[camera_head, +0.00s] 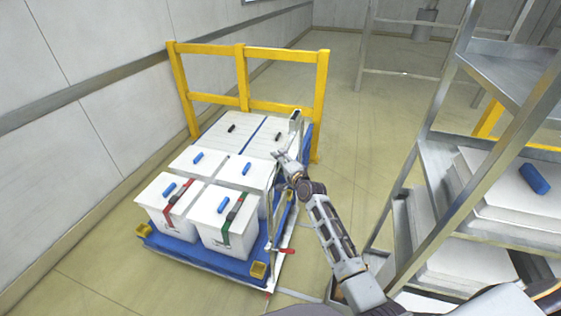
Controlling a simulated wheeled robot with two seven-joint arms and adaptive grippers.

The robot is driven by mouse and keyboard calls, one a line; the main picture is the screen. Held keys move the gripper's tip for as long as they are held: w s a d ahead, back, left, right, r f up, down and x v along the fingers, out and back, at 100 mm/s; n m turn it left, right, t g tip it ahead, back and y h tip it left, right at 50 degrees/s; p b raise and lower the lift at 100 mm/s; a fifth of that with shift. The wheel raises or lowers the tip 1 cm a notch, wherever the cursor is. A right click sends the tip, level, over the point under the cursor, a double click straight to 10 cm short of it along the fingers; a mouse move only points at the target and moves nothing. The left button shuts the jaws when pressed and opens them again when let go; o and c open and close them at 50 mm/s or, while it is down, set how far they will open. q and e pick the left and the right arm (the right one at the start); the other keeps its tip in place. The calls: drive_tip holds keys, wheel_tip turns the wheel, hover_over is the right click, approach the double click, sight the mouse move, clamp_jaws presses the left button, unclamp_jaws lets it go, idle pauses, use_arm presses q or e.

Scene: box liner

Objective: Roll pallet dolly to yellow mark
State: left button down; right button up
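The pallet dolly (188,251) is a low blue platform with yellow corner pieces, loaded with white boxes (222,212). It stands along the left wall, just in front of a yellow rail frame (243,77). A thin grey upright frame (296,126) rises at the dolly's right side. My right gripper (281,161) is at this grey frame, beside the boxes. I cannot tell whether it touches the frame or whether its fingers are closed on it. No yellow floor mark can be made out. My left gripper is out of view.
A grey metal rack (428,188) with white boxes, one with a blue handle (535,179), stands close on the right. A wall runs along the left. Open tiled floor (350,110) lies between the dolly and the rack and beyond the yellow frame.

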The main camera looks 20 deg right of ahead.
clamp_jaws()
idle(0.3)
drive_tip(key=shift+d, duration=0.1)
drive_tip(key=shift+s+d+f, duration=0.25)
drive_tip(key=shift+d, duration=0.25)
drive_tip(key=s+d, duration=0.7)
drive_tip(key=d, duration=0.3)
drive_tip(key=shift+s+d+r+b, duration=0.15)
drive_tip(key=shift+s+d+b, duration=0.2)
drive_tip(key=shift+s+b, duration=0.05)
